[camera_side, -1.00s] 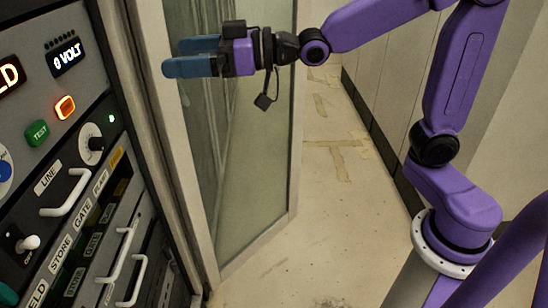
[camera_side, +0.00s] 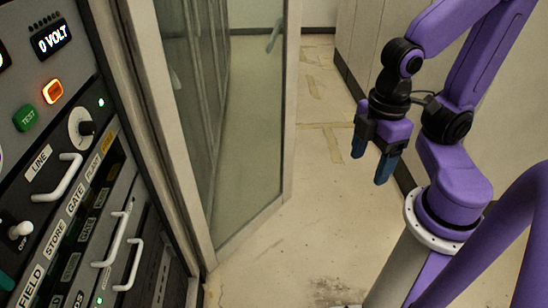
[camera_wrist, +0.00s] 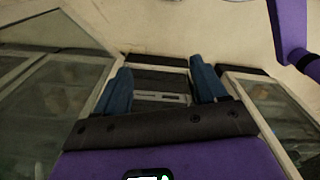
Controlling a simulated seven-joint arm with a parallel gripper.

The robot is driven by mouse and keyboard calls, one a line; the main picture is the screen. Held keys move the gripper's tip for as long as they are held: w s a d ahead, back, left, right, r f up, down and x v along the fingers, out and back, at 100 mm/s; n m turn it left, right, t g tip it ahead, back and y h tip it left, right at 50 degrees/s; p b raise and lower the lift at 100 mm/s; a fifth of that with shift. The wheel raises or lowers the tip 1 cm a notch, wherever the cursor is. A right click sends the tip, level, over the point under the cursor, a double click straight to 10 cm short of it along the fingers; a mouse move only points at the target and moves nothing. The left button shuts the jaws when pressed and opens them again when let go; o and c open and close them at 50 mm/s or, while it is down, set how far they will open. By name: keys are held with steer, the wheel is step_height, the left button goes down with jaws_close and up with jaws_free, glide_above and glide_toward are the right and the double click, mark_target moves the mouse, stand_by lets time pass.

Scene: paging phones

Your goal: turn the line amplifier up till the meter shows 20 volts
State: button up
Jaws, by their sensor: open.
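The rack panel stands at the left in the side view. Its meter (camera_side: 51,39) reads 0 VOLT in lit digits. The LINE amplifier (camera_side: 38,163) has a black knob (camera_side: 87,128) on a pale round dial, with a small green light (camera_side: 101,102) above it. A white toggle switch (camera_side: 21,230) sits at its lower left. My gripper (camera_side: 370,161) is well to the right of the rack, pointing down, its blue fingers apart with nothing between them. In the wrist view my gripper (camera_wrist: 160,88) also shows empty, with spread fingers.
A glazed door (camera_side: 240,130) stands open between the rack and my gripper. White handles (camera_side: 62,180) stick out from the rack units. A green TEST button (camera_side: 25,118) and a lit orange button (camera_side: 53,92) are near the meter. The floor (camera_side: 310,200) is clear.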

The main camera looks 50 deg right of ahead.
steer(key=shift+s+d, duration=0.1)
steer(key=shift+c, duration=0.9)
steer(key=m+t+y, duration=0.4)
steer(key=t+y, duration=0.8)
steer(key=t, duration=0.1)
glide_toward(93, 128)
steer(key=x, duration=0.8)
steer(key=shift+w+a, duration=0.25)
steer(key=shift+w, duration=0.1)
jaws_close()
